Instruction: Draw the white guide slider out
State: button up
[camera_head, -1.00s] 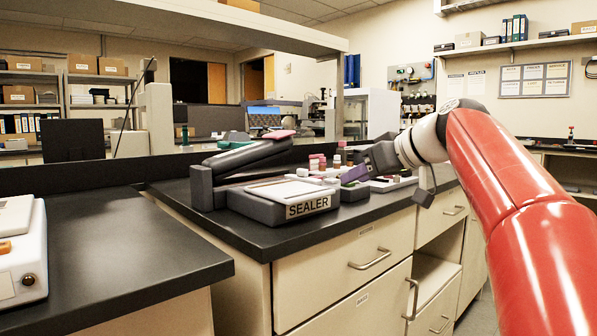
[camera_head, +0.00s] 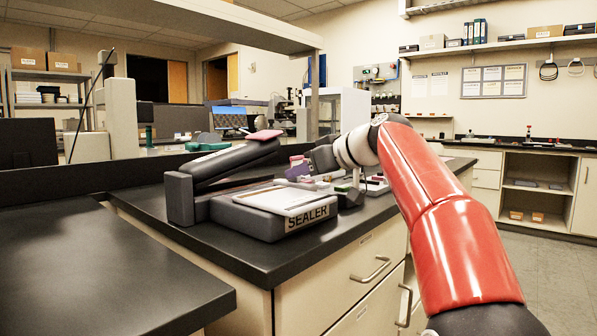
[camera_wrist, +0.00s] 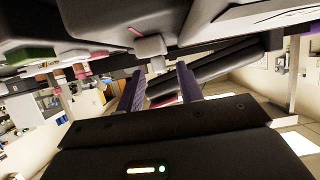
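A small pale white block with a narrower tab, which looks like the guide slider (camera_wrist: 150,47), shows in the wrist view on the edge of a dark device. My gripper (camera_wrist: 160,69) has two purple fingers that stand apart. The tab appears between the fingertips in the picture; I cannot tell whether they touch it. In the head view my gripper (camera_head: 297,168) is small, over the bench behind the sealer, and I cannot make out the slider there.
The grey sealer (camera_head: 262,222) with its raised arm (camera_head: 230,160) and pink handle (camera_head: 264,135) stands on the black bench (camera_head: 240,262), in front of my gripper. Small coloured items lie on the bench around my gripper. The bench at the front left is clear.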

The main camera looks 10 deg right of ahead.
jog(key=shift+w+a+f, duration=0.3)
jog(key=shift+w+a, duration=0.1)
jog(key=shift+w, duration=0.15)
grip_shut()
jog(key=shift+d, duration=0.1)
